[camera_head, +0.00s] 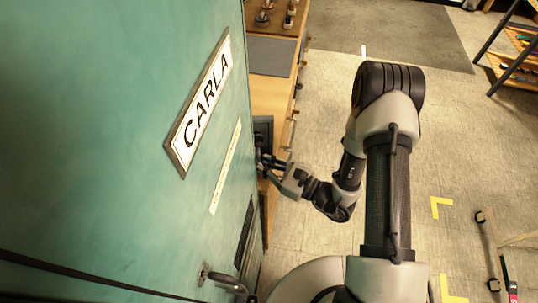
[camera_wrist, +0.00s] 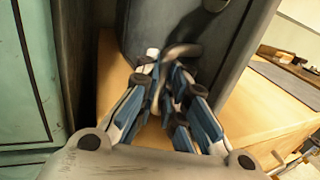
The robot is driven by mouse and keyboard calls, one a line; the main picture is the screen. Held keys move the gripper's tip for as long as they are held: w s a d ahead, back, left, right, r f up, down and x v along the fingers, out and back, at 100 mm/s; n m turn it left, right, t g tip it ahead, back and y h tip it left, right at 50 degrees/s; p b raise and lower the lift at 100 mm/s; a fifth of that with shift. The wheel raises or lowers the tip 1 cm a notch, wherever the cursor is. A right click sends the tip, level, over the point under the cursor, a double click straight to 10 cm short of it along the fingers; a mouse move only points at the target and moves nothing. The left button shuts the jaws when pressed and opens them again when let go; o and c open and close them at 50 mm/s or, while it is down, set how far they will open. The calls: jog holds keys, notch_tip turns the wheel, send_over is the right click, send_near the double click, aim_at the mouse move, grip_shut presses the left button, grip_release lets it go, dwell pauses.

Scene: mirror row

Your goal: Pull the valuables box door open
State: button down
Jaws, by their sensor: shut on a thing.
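The valuables box (camera_head: 263,127) is a small dark grey metal box, mostly hidden behind the green locker edge in the head view. In the wrist view, its grey door (camera_wrist: 145,22) fills the top middle, with a pale curved handle (camera_wrist: 184,50) on it. My gripper (camera_wrist: 160,68) has its blue-and-black fingers closed together on this handle. In the head view my gripper (camera_head: 262,162) reaches left to the box, its tips partly hidden. I cannot tell whether the door stands ajar.
A green locker front (camera_head: 90,120) with a CARLA nameplate (camera_head: 201,101) stands close on the left. A wooden counter (camera_head: 270,96) runs beside the box, with small items at its far end. A shelf rack (camera_head: 505,66) stands at the far right. The floor (camera_head: 320,110) between is clear.

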jog(key=c, duration=2)
grip_release()
jog(key=shift+w+d+f, duration=0.1)
jog(key=shift+d+f, duration=0.1)
jog(key=shift+d, duration=0.15)
jog(key=shift+o, duration=0.2)
jog(key=shift+r, duration=0.1)
jog(key=shift+a, duration=0.1)
jog(key=v, duration=1.2)
